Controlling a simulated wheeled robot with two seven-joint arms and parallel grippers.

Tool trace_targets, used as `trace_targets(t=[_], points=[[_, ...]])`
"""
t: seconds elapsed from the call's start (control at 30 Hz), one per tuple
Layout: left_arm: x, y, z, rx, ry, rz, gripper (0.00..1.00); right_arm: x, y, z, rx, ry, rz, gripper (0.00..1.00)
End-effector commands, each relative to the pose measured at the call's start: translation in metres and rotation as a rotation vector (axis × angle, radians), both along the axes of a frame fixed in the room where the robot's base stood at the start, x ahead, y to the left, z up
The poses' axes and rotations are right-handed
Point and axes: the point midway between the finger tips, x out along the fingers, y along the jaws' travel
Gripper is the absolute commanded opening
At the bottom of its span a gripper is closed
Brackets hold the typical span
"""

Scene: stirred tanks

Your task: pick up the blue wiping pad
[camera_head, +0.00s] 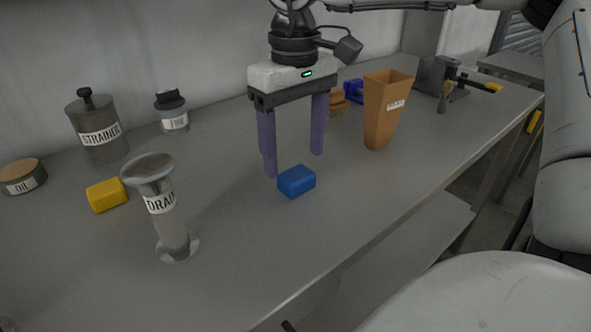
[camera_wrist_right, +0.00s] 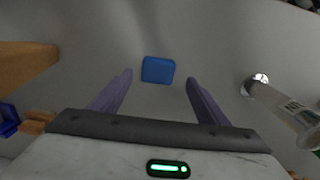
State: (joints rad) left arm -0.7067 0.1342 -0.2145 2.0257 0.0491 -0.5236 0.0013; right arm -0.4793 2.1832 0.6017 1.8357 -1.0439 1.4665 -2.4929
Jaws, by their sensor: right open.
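The blue wiping pad (camera_head: 297,182) is a small rounded block lying on the grey bench in the head view, just in front of my right gripper (camera_head: 293,164). My right gripper is open, with its two purple fingers pointing down and nothing between them. In the right wrist view the pad (camera_wrist_right: 158,69) lies beyond the fingertips, roughly centred across the gap of the right gripper (camera_wrist_right: 159,77). No contact between fingers and pad shows. My left gripper is not in view.
The DRAIN funnel stand (camera_head: 170,215) is left of the pad, with a yellow block (camera_head: 107,194) behind it. A STRAINER canister (camera_head: 97,130) stands at the back left. A brown tapered bin (camera_head: 385,115) stands to the right. The bench front near the pad is clear.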

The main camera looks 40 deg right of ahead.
Motion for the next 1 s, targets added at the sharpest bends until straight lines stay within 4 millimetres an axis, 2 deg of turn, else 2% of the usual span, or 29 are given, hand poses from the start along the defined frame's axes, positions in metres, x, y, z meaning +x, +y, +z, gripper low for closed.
trace_targets(t=[0.3, 0.57, 0.67, 0.83, 1.0], points=[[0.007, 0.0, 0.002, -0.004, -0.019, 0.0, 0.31, -0.002, -0.004, -0.044, 0.001, 0.003, -0.001, 0.69], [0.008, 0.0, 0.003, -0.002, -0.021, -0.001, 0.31, -0.001, -0.004, -0.048, 0.0, 0.0, -0.001, 0.69], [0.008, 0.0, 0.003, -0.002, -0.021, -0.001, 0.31, -0.001, -0.004, -0.048, 0.0, 0.0, -0.001, 0.55], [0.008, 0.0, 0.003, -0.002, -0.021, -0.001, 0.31, -0.001, -0.004, -0.048, -0.001, 0.0, -0.001, 0.27], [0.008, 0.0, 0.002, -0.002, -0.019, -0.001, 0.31, -0.001, -0.004, -0.048, -0.001, 0.0, -0.001, 0.25]])
